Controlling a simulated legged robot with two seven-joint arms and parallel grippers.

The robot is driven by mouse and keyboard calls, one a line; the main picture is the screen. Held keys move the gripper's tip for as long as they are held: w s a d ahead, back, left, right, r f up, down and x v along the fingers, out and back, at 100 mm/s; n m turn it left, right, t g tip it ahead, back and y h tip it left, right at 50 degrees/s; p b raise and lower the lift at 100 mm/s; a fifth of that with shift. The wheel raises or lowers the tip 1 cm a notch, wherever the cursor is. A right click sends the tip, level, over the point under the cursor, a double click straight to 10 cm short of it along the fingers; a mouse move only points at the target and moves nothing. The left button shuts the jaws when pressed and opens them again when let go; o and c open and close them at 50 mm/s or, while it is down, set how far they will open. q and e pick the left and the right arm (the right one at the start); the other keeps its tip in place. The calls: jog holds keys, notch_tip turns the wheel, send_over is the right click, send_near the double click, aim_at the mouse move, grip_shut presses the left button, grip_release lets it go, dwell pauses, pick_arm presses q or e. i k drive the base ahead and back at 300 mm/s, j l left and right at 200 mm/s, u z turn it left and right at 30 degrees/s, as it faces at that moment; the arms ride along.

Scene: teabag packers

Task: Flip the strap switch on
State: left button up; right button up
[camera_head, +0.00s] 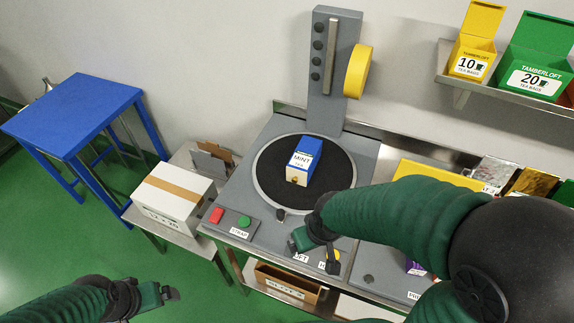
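A grey panel labelled STRAP (240,233) is at the machine's front left corner. It carries a red button (217,215) and a green button (244,221); which one is lit or pressed I cannot tell. My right gripper (316,256) is open and empty, pointing down over the machine's front edge, to the right of the strap panel and apart from its buttons. It partly hides another label and a yellow button. My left gripper (170,293) is low at the left, over the green floor, far from the panel; its finger gap is not clear.
A blue box labelled MINT (304,160) lies on the black round turntable (272,190). A grey column (330,70) with a yellow roll (358,72) stands behind it. A white carton (172,200) is left of the panel, and a blue table (75,110) stands farther left.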

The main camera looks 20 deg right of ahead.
aim_at(218, 213)
jog(key=i+j+z, duration=0.2)
jog(key=i+j, duration=0.2)
jog(key=i+j+z, duration=0.15)
jog(key=i+j, duration=0.25)
jog(key=j, duration=0.2)
